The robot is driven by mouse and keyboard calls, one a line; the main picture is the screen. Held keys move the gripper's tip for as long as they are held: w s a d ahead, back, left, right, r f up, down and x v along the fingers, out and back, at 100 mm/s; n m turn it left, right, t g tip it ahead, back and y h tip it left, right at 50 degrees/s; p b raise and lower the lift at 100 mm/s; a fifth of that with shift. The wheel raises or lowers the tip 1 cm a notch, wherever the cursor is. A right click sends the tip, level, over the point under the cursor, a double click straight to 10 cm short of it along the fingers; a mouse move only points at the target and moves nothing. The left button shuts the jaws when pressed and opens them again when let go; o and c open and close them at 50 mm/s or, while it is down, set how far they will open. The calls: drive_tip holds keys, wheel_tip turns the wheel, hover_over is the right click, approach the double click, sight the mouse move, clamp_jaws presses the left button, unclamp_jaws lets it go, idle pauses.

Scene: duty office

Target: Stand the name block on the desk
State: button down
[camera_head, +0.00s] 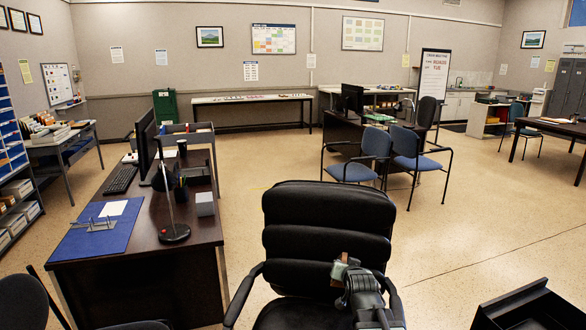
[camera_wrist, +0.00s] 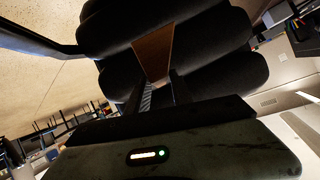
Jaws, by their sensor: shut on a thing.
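My gripper (camera_head: 350,277) is in front of the black office chair in the head view. In the wrist view my gripper (camera_wrist: 162,88) is shut on the name block (camera_wrist: 152,54), a brown wooden piece that tapers toward the fingers. The block is held in the air with the chair behind it. In the head view the block is small and partly hidden by the gripper, so its tilt is hard to tell. The dark wooden desk (camera_head: 150,236) stands to the left, apart from the gripper.
The black office chair (camera_head: 325,215) stands right of the desk. The desk bears a blue mat (camera_head: 90,238), a lamp (camera_head: 174,234), a keyboard (camera_head: 121,179), a monitor and a grey box (camera_head: 205,204). A black open container (camera_head: 530,308) is at lower right.

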wheel_tip(320, 180, down, 17)
drive_tip(key=b, duration=1.4)
wheel_tip(320, 180, up, 29)
drive_tip(key=p, duration=2.9)
drive_tip(key=d, duration=0.7)
drive_tip(key=shift+f+b, duration=0.25)
drive_tip(key=shift+b, duration=0.05)
